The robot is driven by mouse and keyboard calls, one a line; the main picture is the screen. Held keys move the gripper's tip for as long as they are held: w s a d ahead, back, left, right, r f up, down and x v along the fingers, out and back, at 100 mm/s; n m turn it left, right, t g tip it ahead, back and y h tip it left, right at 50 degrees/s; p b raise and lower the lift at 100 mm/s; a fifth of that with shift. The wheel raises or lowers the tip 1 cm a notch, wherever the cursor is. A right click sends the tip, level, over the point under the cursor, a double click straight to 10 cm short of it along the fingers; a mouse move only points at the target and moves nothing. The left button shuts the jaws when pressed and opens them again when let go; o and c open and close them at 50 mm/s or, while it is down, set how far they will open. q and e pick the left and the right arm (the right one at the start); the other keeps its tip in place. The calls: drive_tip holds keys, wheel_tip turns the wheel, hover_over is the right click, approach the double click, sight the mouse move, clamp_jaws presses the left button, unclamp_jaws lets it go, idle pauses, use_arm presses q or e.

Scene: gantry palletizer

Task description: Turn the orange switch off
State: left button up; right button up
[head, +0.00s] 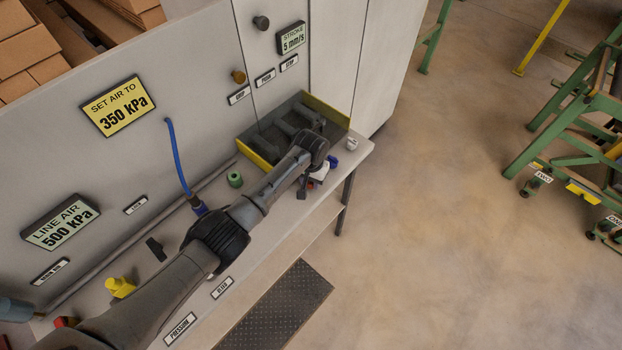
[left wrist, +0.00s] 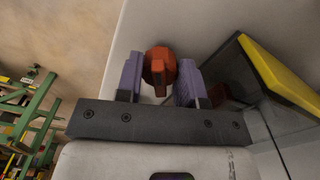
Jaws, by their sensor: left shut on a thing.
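The orange switch (left wrist: 158,70) is a round orange-red knob with a raised grip bar, on the pale bench surface. In the left wrist view the grip bar sits between the two purple finger pads of my left gripper (left wrist: 158,82), which is shut on it. In the head view my left arm reaches across the bench to its right end, where the left gripper (head: 319,174) is low over the surface. The switch cannot be made out clearly there behind the gripper. My right gripper is not in view.
A dark tray with yellow walls (head: 255,159) stands close beside the left gripper; its yellow edge (left wrist: 275,72) is at the right in the wrist view. A green knob (head: 235,180), a blue hose (head: 177,155) and a yellow part (head: 119,287) are along the bench.

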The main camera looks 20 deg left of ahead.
use_arm(q)
drive_tip(key=shift+r+n+p, duration=0.2)
drive_tip(key=shift+n+p, duration=0.75)
drive_tip(key=shift+n, duration=0.05)
drive_tip(key=n+p, duration=0.1)
drive_tip(key=n, duration=0.1)
drive_tip(key=shift+n+p, duration=0.3)
drive_tip(key=shift+p, duration=0.05)
drive_tip(key=n+p, duration=0.1)
drive_tip(key=n, duration=0.3)
drive_tip(key=shift+d+f+n+p, duration=0.1)
drive_tip(key=shift+f+n+p, duration=0.05)
drive_tip(key=shift+n+p, duration=0.2)
drive_tip(key=shift+n, duration=1.05)
drive_tip(key=o, duration=0.9)
